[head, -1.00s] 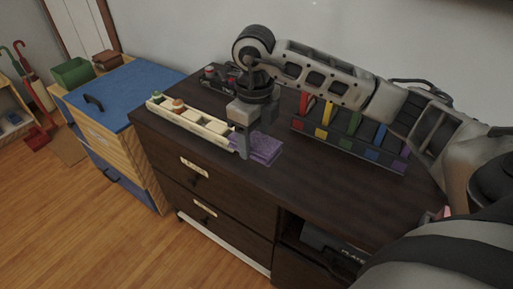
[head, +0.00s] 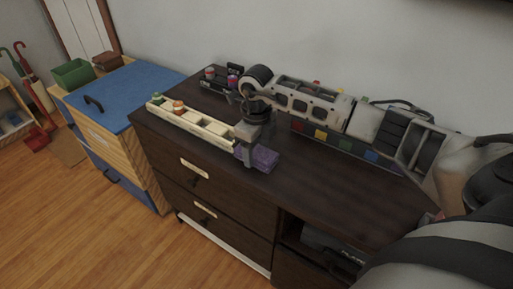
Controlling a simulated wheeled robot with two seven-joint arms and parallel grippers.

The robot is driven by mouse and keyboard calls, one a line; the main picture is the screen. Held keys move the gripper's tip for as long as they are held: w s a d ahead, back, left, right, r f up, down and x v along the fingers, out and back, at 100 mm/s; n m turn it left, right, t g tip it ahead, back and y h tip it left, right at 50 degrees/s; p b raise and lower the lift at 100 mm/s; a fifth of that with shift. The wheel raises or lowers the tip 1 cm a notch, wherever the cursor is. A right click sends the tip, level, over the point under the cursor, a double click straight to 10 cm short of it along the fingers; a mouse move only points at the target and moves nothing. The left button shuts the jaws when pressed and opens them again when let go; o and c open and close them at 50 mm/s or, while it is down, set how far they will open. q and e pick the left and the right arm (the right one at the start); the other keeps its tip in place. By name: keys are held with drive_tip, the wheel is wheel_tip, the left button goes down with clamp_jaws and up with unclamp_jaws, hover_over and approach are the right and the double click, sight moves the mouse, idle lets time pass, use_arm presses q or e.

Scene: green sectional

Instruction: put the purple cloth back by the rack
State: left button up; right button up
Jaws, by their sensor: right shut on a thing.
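The purple cloth (head: 262,157) is a small folded pad on the dark cabinet top, at the right end of the cream tray. My right gripper (head: 247,160) points down at the cloth's left part and is shut on it. I cannot tell whether the cloth is lifted off the top. The rack (head: 320,135), with a row of coloured squares, stands behind to the right; my right arm hides much of its upper part. My left gripper is not in view.
The cream compartment tray (head: 200,125) holds small coloured-topped items at its left end. A dark holder (head: 222,80) with small jars stands at the back. The dark cabinet top (head: 330,182) is clear in front of the rack. A blue-topped chest (head: 130,88) stands left.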

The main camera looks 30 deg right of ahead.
drive_tip(key=shift+f, duration=0.2)
drive_tip(key=o, duration=0.9)
drive_tip(key=shift+o, duration=0.2)
drive_tip(key=shift+r, duration=0.1)
